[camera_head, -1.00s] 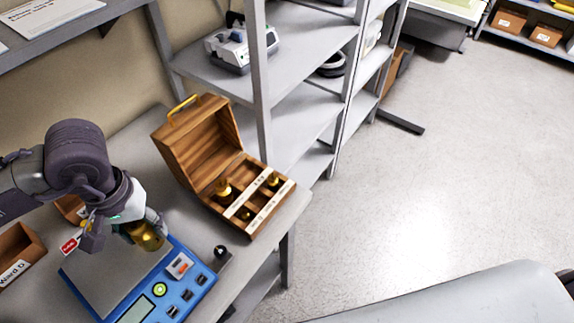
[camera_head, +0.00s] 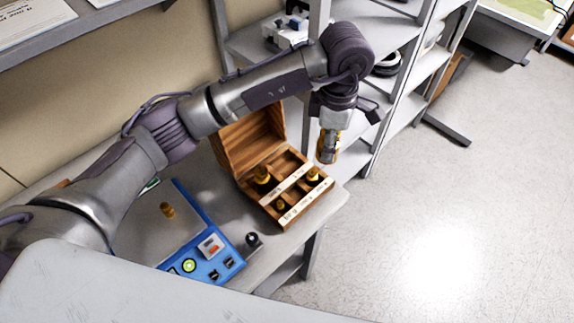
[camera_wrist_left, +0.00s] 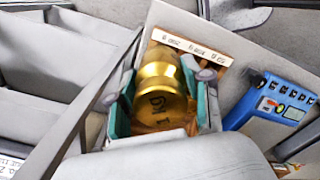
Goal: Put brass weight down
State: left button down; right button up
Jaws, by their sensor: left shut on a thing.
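My left gripper (camera_head: 328,152) is shut on a brass weight, which shows large between the fingers in the left wrist view (camera_wrist_left: 160,92). In the head view the gripper hides most of this weight. It hangs near the back right end of the open wooden box (camera_head: 284,219), apparently above it. Other brass weights sit in the box: one at the left (camera_head: 262,174), one at the right (camera_head: 313,175) and a small one in front (camera_head: 281,204). A small brass weight (camera_head: 168,210) stands on the pan of the blue scale (camera_head: 200,262). My right gripper is not in view.
The box lid (camera_head: 243,150) stands open at the back. A black knob (camera_head: 254,240) lies between scale and box. Grey shelves (camera_head: 405,75) rise close to the right of the gripper. The grey table (camera_head: 322,212) ends just right of the box.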

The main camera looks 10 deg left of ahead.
pick_arm(q)
jog(key=shift+w+d+r+n, duration=0.15)
jog(key=shift+d+r+n, duration=0.05)
jog(key=shift+d+n, duration=0.55)
jog(key=shift+w+a+f, duration=0.1)
jog(key=shift+a+f, duration=0.05)
jog(key=shift+a, duration=0.05)
jog(key=p, duration=0.4)
send_near(287, 166)
jog(key=shift+s+d, duration=0.2)
jog(key=shift+d, duration=0.2)
jog(key=shift+w+a+f+p, duration=0.1)
jog(key=shift+a+f+p, duration=0.2)
jog(key=shift+a+f, duration=0.1)
notch_tip(287, 166, down, 4)
jog(key=shift+r+p, duration=0.25)
jog(key=shift+p, duration=0.55)
jog(key=shift+f, duration=0.25)
